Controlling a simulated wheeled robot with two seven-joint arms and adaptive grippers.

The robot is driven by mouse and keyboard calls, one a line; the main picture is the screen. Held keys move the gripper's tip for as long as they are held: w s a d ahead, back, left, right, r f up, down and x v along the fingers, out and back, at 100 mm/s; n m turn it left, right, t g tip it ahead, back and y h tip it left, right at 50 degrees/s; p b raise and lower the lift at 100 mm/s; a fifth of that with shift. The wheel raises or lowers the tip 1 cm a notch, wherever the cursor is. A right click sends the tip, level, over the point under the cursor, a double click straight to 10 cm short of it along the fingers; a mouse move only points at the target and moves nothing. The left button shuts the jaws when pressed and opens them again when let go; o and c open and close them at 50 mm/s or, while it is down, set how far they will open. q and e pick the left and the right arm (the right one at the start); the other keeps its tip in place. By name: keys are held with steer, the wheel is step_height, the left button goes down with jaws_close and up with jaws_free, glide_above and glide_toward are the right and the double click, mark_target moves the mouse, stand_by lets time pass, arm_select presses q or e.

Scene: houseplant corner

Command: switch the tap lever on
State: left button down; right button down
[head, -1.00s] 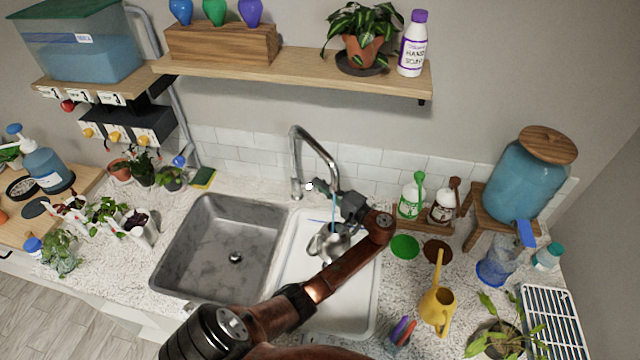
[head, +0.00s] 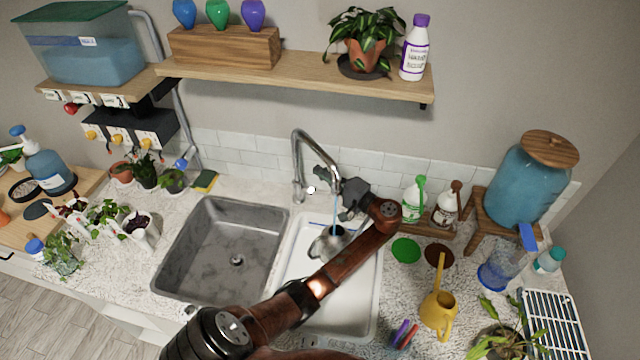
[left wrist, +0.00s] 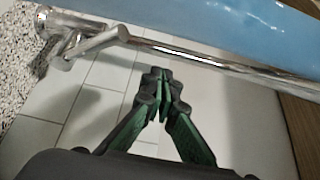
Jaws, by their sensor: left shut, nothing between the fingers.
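The chrome gooseneck tap (head: 296,160) stands behind the sinks. Its lever (head: 305,190) has a pale round end and sits low on the tap's body. In the left wrist view the tap's pipe (left wrist: 190,54) crosses the picture and the lever (left wrist: 95,43) is at upper left. A thin blue stream (head: 334,212), apparently water, falls below the spout towards a metal vessel (head: 325,243) in the white basin. My left gripper (head: 318,170) is shut and empty, right of the lever and apart from it; its closed fingertips (left wrist: 160,76) show below the pipe. My right gripper is out of view.
The grey sink (head: 222,250) is empty. A wooden shelf (head: 300,72) with a plant and bottle hangs above the tap. Two bottles (head: 412,202) and a blue dispenser (head: 525,182) stand to the right. A yellow watering can (head: 438,305) is in front.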

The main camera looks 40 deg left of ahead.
arm_select(q)
steer(key=shift+w+r, duration=0.1)
steer(key=shift+r, duration=1.1)
steer(key=shift+r, duration=0.1)
